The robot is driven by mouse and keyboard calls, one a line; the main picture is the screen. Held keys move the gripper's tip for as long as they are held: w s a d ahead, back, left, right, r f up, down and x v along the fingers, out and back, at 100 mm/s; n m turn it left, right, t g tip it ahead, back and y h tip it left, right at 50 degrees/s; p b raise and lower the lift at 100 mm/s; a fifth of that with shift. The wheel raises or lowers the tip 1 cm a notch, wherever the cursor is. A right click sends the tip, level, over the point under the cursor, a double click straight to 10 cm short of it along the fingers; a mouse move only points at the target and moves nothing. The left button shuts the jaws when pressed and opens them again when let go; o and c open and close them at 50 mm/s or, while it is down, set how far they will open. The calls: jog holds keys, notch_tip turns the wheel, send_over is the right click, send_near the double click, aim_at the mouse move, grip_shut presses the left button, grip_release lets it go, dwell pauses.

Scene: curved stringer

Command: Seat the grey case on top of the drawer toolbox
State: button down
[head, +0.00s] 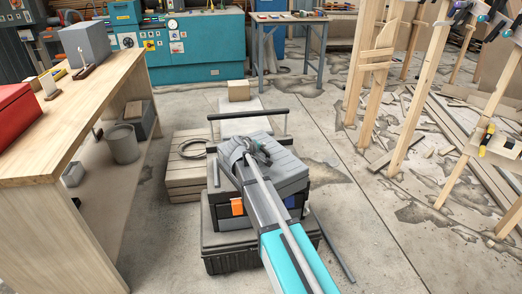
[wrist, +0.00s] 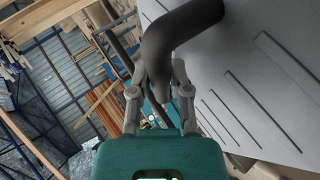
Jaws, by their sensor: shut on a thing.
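The grey case (head: 280,165) has a ribbed lid and lies flat side up over the dark drawer toolbox (head: 228,210), which has an orange latch. The case looks turned a little against the toolbox; I cannot tell whether it touches or hovers just above. My gripper (head: 250,148) is at the case's far left part. In the wrist view my gripper (wrist: 160,85) is shut on the case's dark curved handle (wrist: 185,28), with the grey ribbed face (wrist: 250,75) filling the right side. My arm hides part of the case and toolbox front.
The toolbox stands on a larger black box (head: 232,262) with a pull handle (head: 250,114) behind. A wooden crate (head: 186,180) stands close at left. A workbench (head: 85,115) is further left, timber posts (head: 405,140) at right.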

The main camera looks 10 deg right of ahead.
aim_at(261, 154)
dwell(0.3)
jog(key=shift+w+f+b, duration=0.45)
jog(key=shift+f+b, duration=0.15)
jog(key=shift+b, duration=0.05)
jog(key=shift+f+b, duration=1.35)
jog(key=shift+f, duration=0.15)
jog(key=c, duration=0.6)
grip_release()
jog(key=shift+s, duration=0.1)
